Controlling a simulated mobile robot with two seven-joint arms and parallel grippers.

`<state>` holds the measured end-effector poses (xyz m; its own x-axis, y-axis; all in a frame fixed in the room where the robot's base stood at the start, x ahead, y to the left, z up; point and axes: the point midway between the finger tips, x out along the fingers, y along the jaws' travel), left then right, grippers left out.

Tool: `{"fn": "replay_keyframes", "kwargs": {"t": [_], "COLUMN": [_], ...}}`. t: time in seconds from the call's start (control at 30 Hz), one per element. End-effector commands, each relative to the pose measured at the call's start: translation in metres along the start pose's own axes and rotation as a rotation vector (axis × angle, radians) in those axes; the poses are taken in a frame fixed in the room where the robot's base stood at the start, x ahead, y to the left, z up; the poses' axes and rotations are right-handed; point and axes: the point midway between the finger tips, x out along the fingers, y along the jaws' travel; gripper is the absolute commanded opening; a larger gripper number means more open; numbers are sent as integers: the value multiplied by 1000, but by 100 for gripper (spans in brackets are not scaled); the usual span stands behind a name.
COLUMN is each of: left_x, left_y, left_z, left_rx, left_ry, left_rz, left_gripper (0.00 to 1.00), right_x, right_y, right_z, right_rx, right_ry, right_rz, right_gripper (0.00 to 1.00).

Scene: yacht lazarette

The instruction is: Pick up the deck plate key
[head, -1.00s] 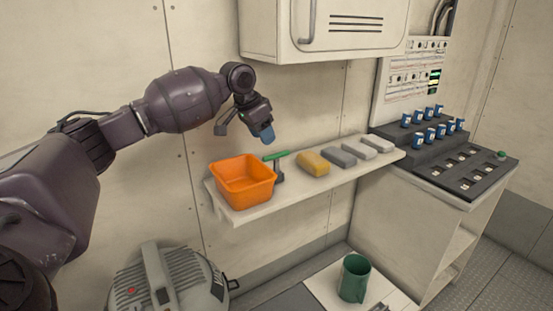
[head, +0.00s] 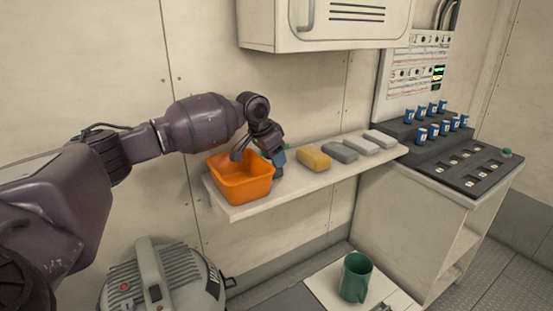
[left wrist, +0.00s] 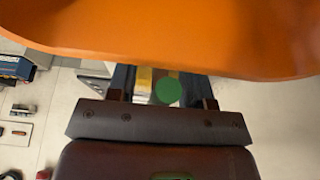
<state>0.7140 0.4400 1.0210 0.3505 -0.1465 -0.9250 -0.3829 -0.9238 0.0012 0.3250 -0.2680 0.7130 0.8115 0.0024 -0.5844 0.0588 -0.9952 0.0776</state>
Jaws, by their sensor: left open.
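The deck plate key, seen a second ago as a green bar handle on a dark stem standing on the shelf (head: 296,185), is mostly hidden behind my left gripper (head: 278,158) in the head view. In the left wrist view a round green end (left wrist: 168,92), which looks like the key's handle, shows between the two fingers. My left gripper is open, low over the shelf, just right of the orange bin (head: 243,188). I cannot tell whether a finger touches the key. My right gripper is not in view.
The orange bin crowds the gripper and fills the top of the left wrist view (left wrist: 180,40). A yellow block (head: 314,159) and several grey blocks (head: 340,151) lie along the shelf to the right. A wall cabinet (head: 325,22) hangs above. A green mug (head: 356,277) stands lower down.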

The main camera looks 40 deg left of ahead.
Motion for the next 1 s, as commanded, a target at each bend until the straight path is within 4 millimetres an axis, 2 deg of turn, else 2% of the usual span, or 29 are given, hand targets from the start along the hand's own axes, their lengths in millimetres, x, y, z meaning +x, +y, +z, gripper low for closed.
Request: {"fn": "replay_keyframes", "kwargs": {"t": [0.2,0.5,0.83,1.0], "left_x": [-1,-1,-3,-17], "left_y": [0,0,0,0], "left_z": [-1,-1,-2,-8], "left_rx": [0,0,0,1], "left_ry": [2,2,3,6], "left_rz": [-1,-1,-1,-2], "left_gripper": [47,1,0,0], "right_x": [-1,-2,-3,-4], "right_y": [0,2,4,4], "right_z": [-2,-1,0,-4], "right_rx": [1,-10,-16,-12], "right_ry": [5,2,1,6], "right_rz": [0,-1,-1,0], "right_gripper": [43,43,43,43]}}
